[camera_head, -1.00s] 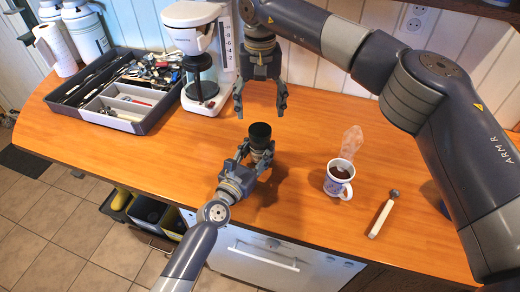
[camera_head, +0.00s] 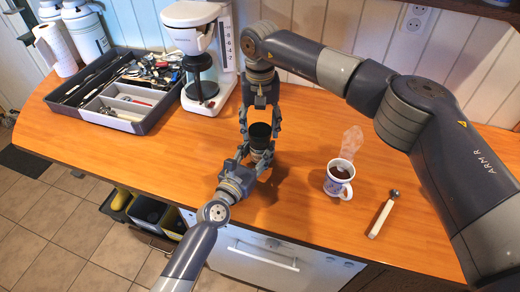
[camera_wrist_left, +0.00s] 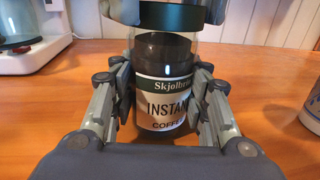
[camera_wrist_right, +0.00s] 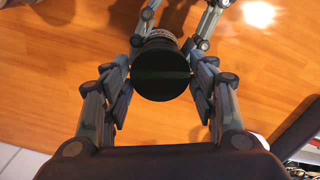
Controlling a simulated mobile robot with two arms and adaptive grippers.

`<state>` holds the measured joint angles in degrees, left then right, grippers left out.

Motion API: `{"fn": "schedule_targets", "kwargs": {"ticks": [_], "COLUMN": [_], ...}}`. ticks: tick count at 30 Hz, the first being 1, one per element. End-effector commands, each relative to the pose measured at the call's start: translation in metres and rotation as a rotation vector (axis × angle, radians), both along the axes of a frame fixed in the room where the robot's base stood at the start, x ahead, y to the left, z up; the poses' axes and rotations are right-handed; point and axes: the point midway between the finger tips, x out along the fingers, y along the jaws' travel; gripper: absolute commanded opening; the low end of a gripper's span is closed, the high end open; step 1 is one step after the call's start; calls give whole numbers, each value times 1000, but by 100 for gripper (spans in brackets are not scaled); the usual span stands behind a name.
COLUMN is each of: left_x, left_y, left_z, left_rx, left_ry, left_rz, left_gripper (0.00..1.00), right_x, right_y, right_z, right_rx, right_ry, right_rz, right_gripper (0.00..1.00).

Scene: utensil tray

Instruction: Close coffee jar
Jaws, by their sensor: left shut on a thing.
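The coffee jar (camera_head: 259,150) stands upright on the counter, and its label reads "INSTANT COFFEE" in the left wrist view (camera_wrist_left: 165,105). My left gripper (camera_head: 256,163) is shut on the jar's sides, low down. The dark lid (camera_head: 260,131) sits at the top of the jar; I cannot tell whether it is fully seated. Its round top faces the right wrist camera (camera_wrist_right: 161,72). My right gripper (camera_head: 259,127) points down from above with one finger on each side of the lid. Its fingers look open, with a slight gap to the lid.
A coffee maker (camera_head: 200,45) and a utensil tray (camera_head: 150,122) stand at the back left. A mug (camera_head: 338,180) of dark drink, steaming, and a scoop (camera_head: 381,219) lie to the right. Counter between jar and mug is clear.

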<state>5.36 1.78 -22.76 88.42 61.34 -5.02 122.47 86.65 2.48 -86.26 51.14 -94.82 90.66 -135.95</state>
Motion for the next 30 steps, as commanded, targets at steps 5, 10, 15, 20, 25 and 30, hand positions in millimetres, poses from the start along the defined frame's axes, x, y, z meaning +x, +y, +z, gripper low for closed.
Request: {"fn": "schedule_targets", "kwargs": {"ticks": [5, 10, 15, 20, 25, 30], "left_x": [0, 0, 0, 0, 0, 0], "left_y": [0, 0, 0, 0, 0, 0], "left_z": [0, 1, 1, 1, 1, 1], "left_rx": [0, 0, 0, 0, -1, -1], "left_ry": [-1, -1, -1, -1, -2, -2], "left_rz": [0, 0, 0, 1, 0, 0], "left_gripper": [0, 0, 0, 0, 0, 0], "right_x": [0, 0, 0, 0, 0, -1], "right_y": [-1, -1, -1, -1, -1, 0], "right_z": [-1, -1, -1, -1, -2, -2], "right_rx": [-1, -2, -1, -2, -2, -3], "right_ry": [1, 1, 1, 0, 0, 1], "right_rz": [0, -50, -293, -577, -877, -1178], "right_gripper": [24, 24, 24, 24, 24, 24]}}
